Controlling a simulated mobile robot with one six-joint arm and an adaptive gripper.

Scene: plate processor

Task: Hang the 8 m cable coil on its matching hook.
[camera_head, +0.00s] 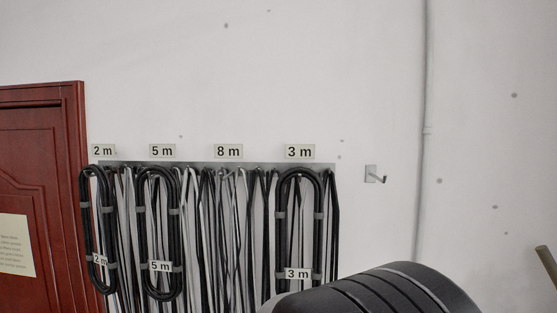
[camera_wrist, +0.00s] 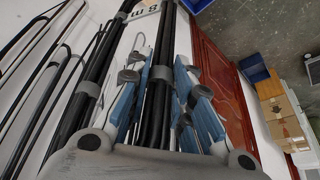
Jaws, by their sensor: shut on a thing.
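In the wrist view my gripper (camera_wrist: 160,125), with blue finger links, is shut around a black cable bundle (camera_wrist: 158,90) with a grey tie, part of the cable coil. A second black bundle (camera_wrist: 88,85) with a grey tie runs to its left; I cannot tell whether it is the same coil. A white label (camera_wrist: 147,5) near the top is partly hidden and its number is unclear. In the head view the 8 m sign (camera_head: 228,151) is on the wall above the rail, with no looped coil below it. My gripper and the held coil are not visible there.
Coils labelled 2 m (camera_head: 99,259), 5 m (camera_head: 160,266) and 3 m (camera_head: 298,273) hang under matching signs. Loose black and white cables (camera_head: 210,230) crowd the rail (camera_head: 200,165). A bare hook (camera_head: 376,175) is to the right. A red door (camera_head: 40,150) stands left.

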